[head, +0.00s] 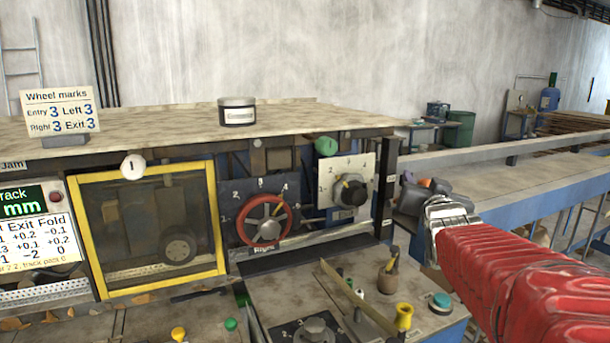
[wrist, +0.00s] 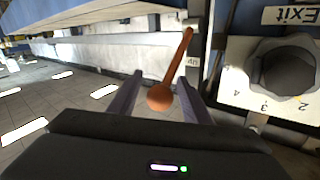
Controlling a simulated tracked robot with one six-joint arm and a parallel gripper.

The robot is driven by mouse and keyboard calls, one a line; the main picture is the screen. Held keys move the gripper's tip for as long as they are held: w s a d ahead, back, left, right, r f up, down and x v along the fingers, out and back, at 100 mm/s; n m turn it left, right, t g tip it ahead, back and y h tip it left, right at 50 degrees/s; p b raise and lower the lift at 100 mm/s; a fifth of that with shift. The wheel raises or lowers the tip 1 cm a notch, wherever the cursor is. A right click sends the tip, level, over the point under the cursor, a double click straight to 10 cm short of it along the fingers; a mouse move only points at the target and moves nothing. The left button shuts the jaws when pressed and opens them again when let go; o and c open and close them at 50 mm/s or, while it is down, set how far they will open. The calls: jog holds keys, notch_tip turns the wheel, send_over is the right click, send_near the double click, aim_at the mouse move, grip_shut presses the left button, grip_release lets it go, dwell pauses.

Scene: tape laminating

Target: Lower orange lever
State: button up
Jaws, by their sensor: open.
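The orange lever (wrist: 176,65) shows in the wrist view as a slanted rod with a round ball knob at its near end. My gripper (wrist: 160,78) is open, with one finger on each side of the lever. The knob lies between the fingers, nearer to my palm, and I see a gap on the left side; contact on the right cannot be told. In the head view my gripper (head: 414,199) is at the right end of the machine, beside the dark post. A small orange patch (head: 425,182) shows just behind it, and the rest of the lever is hidden there.
The white Exit dial plate (wrist: 290,75) is close on the right in the wrist view. A red handwheel (head: 264,219) and a second dial (head: 349,192) are left of my gripper. A yellow-framed guard (head: 150,290) stands further left. A bench with small tools (head: 397,284) lies below.

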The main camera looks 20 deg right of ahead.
jog(key=shift+w+d, duration=0.25)
jog(key=shift+w, duration=0.3)
grip_shut()
dwell(0.5)
